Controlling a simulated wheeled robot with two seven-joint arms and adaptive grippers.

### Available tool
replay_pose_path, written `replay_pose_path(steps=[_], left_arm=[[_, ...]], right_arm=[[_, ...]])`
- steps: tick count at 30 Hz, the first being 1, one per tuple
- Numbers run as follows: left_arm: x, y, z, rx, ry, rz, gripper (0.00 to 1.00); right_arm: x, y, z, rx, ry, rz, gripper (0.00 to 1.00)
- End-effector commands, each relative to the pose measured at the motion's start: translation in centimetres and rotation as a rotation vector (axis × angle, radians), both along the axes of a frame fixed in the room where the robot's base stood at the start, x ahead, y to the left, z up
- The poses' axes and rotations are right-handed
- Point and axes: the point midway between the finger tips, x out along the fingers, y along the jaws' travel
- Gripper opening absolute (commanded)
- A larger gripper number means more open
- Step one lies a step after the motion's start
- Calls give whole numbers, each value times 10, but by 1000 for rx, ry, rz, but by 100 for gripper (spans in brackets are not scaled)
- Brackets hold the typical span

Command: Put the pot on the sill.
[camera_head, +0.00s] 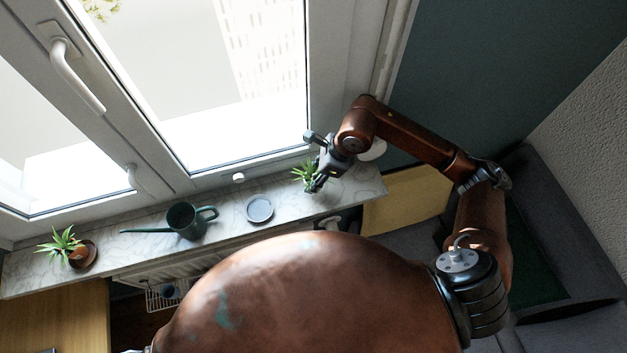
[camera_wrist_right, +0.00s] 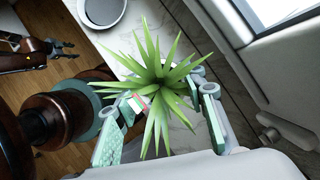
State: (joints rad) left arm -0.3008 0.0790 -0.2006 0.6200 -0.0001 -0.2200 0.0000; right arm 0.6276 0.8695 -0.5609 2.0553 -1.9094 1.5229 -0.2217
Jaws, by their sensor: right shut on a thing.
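A spiky green plant (camera_head: 304,172) is at my right gripper (camera_head: 317,184), over the right part of the marble sill (camera_head: 345,191). In the right wrist view the plant (camera_wrist_right: 160,78) spreads between the two fingers of my right gripper (camera_wrist_right: 165,125), which is shut on its pot. Leaves and fingers hide nearly all of the pot; a small reddish patch (camera_wrist_right: 138,103) shows. I cannot tell whether the pot touches the sill. My left gripper (camera_wrist_right: 72,50) shows at the left of the right wrist view, empty, its fingers apart.
A grey-blue saucer (camera_head: 260,209) lies left of the plant. A green watering can (camera_head: 186,220) stands further left. A second plant (camera_head: 62,244) in a terracotta pot sits on a brown saucer at the sill's left end. The window frame (camera_head: 235,165) borders the sill behind.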

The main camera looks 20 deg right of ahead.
Motion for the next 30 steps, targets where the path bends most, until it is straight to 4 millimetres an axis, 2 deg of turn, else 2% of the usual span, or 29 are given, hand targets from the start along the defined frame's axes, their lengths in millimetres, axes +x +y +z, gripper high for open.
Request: replay_pose_path(steps=[3, 9, 20, 21, 28, 30], left_arm=[[0, 0, 2, 0, 0, 0, 40], [1, 0, 11, 0, -2, 0, 40], [1, 1, 6, 1, -1, 0, 40], [1, 1, 7, 1, -1, 0, 40], [1, 1, 7, 1, -2, 0, 40], [2, 1, 7, 1, -2, 0, 40]], right_arm=[[6, -4, -11, 0, 4, -3, 6], [5, -3, -35, 2, 1, -1, 6], [5, -3, -42, 0, -1, 0, 6], [5, -4, -41, -1, 0, 0, 40], [5, -3, -40, -1, 1, -1, 56], [5, -3, -40, -1, 1, -1, 56]])
